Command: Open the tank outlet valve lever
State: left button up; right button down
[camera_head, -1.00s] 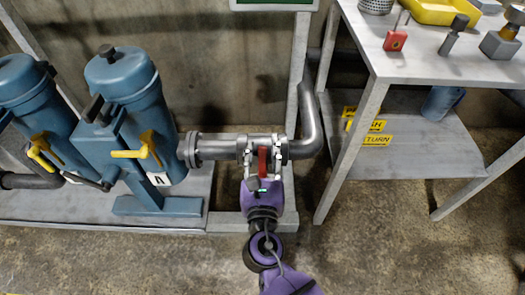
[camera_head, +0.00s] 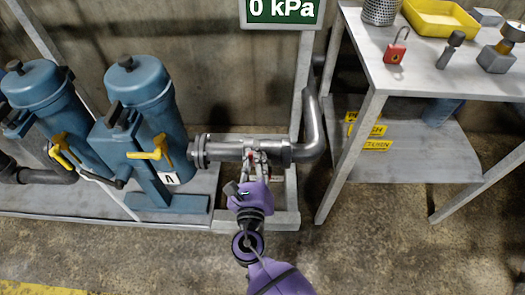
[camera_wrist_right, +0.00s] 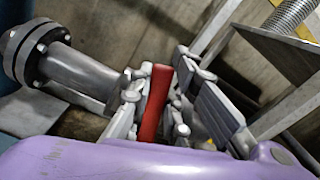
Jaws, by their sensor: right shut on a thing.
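The red valve lever (camera_wrist_right: 153,103) shows in the right wrist view between the fingers of my right gripper (camera_wrist_right: 160,88). In the head view only small red bits of it show among the fingers. It sits at the valve on the grey horizontal outlet pipe (camera_head: 225,149), which bends upward at its right end. My right gripper (camera_head: 257,160), purple with light grey fingers, is shut on the lever in front of the pipe. The purple gripper body hides the lever's lower end in the wrist view. My left gripper is not in view.
Two blue filter tanks (camera_head: 150,100) with yellow handles stand left of the pipe. A green sign (camera_head: 281,12) reads "0 kPa". A metal table (camera_head: 420,75) on the right holds a red padlock (camera_head: 396,47) and a yellow tray (camera_head: 440,18). Floor in front is clear.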

jog(key=shift+a+f, duration=0.1)
jog(key=shift+a, duration=0.1)
jog(key=c, duration=1.6)
grip_release()
jog(key=shift+c, duration=0.2)
jog(key=s, duration=1.2)
